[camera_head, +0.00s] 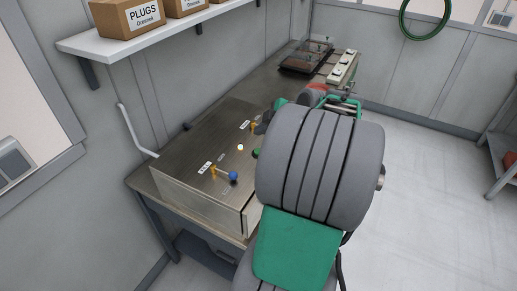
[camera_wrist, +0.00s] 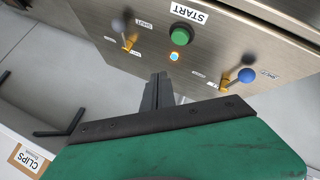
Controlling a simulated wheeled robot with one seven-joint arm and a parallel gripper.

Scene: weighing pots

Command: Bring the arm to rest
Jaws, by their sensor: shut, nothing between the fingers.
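My gripper (camera_wrist: 159,90) shows in the wrist view as dark fingers closed together and empty, beyond the green and black wrist housing. The fingers point toward a metal control box and appear apart from its controls. The control box (camera_head: 180,183) stands on the bench. It carries a green button (camera_wrist: 180,36) beside a START label, a small lit lamp (camera_wrist: 174,57), a blue-knobbed lever (camera_wrist: 246,76) and a grey-knobbed lever (camera_wrist: 119,26).
The bench (camera_head: 262,80) runs along the wall, with a dark tray (camera_head: 304,62) and a pale strip-shaped device (camera_head: 343,67) at its far end. A wall shelf (camera_head: 105,49) holds cardboard boxes, one marked PLUGS (camera_head: 130,17). Open floor (camera_head: 425,170) lies to the right.

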